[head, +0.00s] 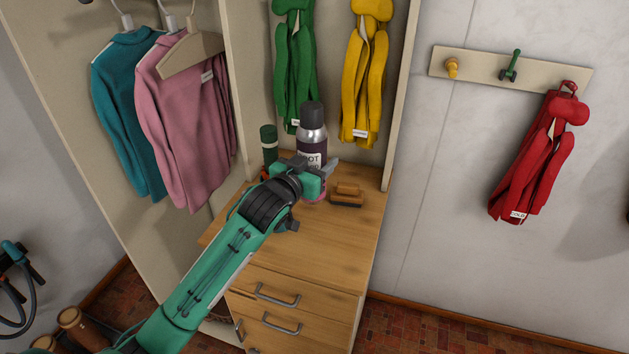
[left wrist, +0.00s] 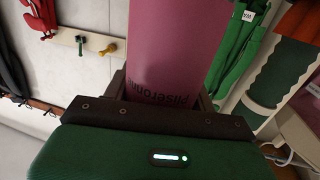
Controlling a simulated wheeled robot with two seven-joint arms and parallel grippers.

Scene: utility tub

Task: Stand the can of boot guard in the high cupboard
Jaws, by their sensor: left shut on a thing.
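The can of boot guard (head: 312,140) is upright, with a dark cap, silver shoulder, dark purple label and pink lower part. My left gripper (head: 314,178) is shut around its lower body, above the wooden drawer top (head: 340,232). I cannot tell whether the can's base touches the wood. In the left wrist view the can's pink side (left wrist: 172,50) with small dark print fills the space between the fingers (left wrist: 160,115). The high cupboard is not identifiable in either view. My right gripper is not in view.
A dark green flask (head: 269,144) stands left of the can and a brush (head: 347,195) lies right of it. Green (head: 294,70) and yellow coats (head: 363,75) hang behind. An upright panel (head: 401,95) bounds the right. The front of the drawer top is clear.

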